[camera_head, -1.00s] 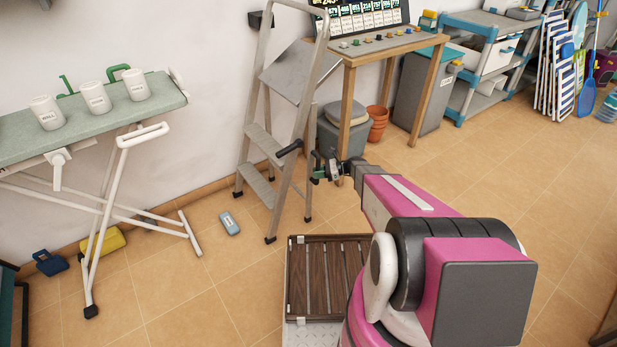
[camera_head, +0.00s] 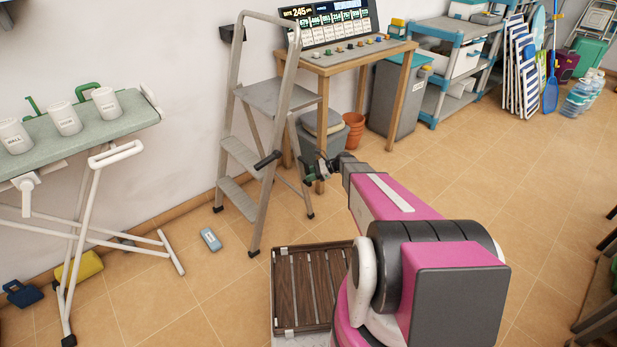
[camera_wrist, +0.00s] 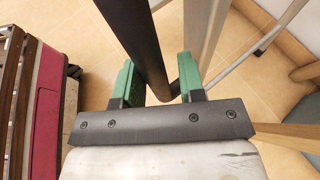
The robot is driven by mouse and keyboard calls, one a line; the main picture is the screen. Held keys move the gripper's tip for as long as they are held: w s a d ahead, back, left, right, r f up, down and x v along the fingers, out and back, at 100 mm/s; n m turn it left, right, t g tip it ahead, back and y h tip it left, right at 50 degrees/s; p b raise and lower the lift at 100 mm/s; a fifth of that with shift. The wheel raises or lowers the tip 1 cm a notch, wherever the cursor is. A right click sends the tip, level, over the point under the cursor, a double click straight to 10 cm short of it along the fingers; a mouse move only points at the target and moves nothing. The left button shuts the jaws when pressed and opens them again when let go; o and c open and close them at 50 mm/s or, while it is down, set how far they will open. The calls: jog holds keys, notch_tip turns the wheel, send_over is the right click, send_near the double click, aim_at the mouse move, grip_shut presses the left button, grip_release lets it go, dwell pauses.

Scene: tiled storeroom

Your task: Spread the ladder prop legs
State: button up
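The grey step ladder (camera_head: 262,200) stands upright against the wall, its prop legs (camera_head: 304,192) apart from the front frame. A black handle (camera_head: 266,161) sticks out from its near front rail. My gripper (camera_head: 313,170) is beside the near prop leg, to the right of the handle. In the wrist view the green fingers (camera_wrist: 158,82) are apart. A pale ladder rail (camera_wrist: 203,38) passes behind. Exact contact is hard to tell.
A wooden table (camera_head: 345,62) with a console is just behind the prop legs, beside a grey bin (camera_head: 322,138) and terracotta pots (camera_head: 354,131). An ironing board (camera_head: 90,120) with mugs stands left. A blue-grey object (camera_head: 210,239) lies near the ladder. Floor at right is clear.

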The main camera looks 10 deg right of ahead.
jog(key=shift+o, duration=0.6)
jog(key=v, duration=1)
jog(key=shift+d, duration=0.4)
jog(key=shift+r, duration=0.1)
jog(key=s+a+r+n+h, duration=0.1)
jog(key=s+r+n+h, duration=0.3)
jog(key=s, duration=0.5)
jog(key=s+a+r+n+h, duration=0.1)
jog(key=s+r+n+h, duration=0.3)
jog(key=s+n, duration=0.3)
jog(key=s+a+r+n+h, duration=0.1)
jog(key=s+r+n+h, duration=0.4)
jog(key=s, duration=0.5)
jog(key=shift+s+a+n, duration=0.2)
jog(key=shift+s+n, duration=0.1)
jog(key=shift+n, duration=0.2)
